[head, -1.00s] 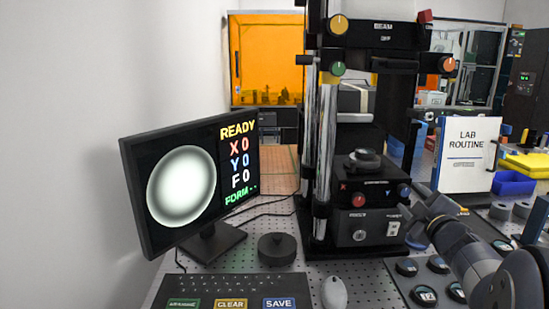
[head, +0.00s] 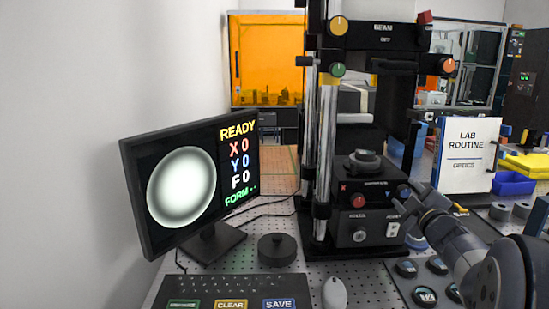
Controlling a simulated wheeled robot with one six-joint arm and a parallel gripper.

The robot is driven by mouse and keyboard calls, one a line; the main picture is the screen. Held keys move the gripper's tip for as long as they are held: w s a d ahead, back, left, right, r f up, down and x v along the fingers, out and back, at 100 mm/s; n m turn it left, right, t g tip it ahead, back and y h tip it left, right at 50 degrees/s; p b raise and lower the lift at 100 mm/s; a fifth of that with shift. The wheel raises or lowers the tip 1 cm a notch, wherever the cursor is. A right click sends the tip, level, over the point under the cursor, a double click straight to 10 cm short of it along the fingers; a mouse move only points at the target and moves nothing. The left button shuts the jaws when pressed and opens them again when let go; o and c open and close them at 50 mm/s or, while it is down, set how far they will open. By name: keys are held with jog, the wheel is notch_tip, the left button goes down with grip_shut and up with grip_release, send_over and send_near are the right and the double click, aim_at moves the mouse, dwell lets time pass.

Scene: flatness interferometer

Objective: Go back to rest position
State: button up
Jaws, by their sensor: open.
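My gripper (head: 408,198) is at the right front of the interferometer (head: 340,243), its fingers pointing up and left. It is open, and no object shows between its fingers. The fingers overlap the right edge of the stage block in the picture, close to the blue knob (head: 404,191); I cannot tell whether they touch it. My arm reaches in from the lower right. The red knob (head: 358,201) is at the left of the same block. The monitor (head: 190,185) shows a pale round spot, READY, X 0, Y 0, F 0 and FORM --.
A keyboard (head: 240,287), a mouse (head: 334,292) and a dark round puck (head: 277,249) lie on the perforated table at the front. A tray with round pieces (head: 404,268) lies below my arm. A LAB ROUTINE sign (head: 469,155) and a blue bin (head: 513,183) stand at right.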

jog(key=shift+s+r+m+p, duration=0.2)
jog(key=shift+r+m+p, duration=0.1)
jog(key=shift+m+p, duration=0.65)
jog(key=m+p, duration=0.3)
jog(key=shift+m, duration=0.25)
jog(key=m+p, duration=0.6)
jog(key=p, duration=0.3)
jog(key=shift+f, duration=0.1)
jog(key=shift+s+f, duration=0.2)
jog(key=shift+s, duration=0.1)
jog(key=s+b, duration=0.2)
jog(key=s, duration=0.7)
jog(key=shift+s+b, duration=0.35)
jog(key=shift+b, duration=0.05)
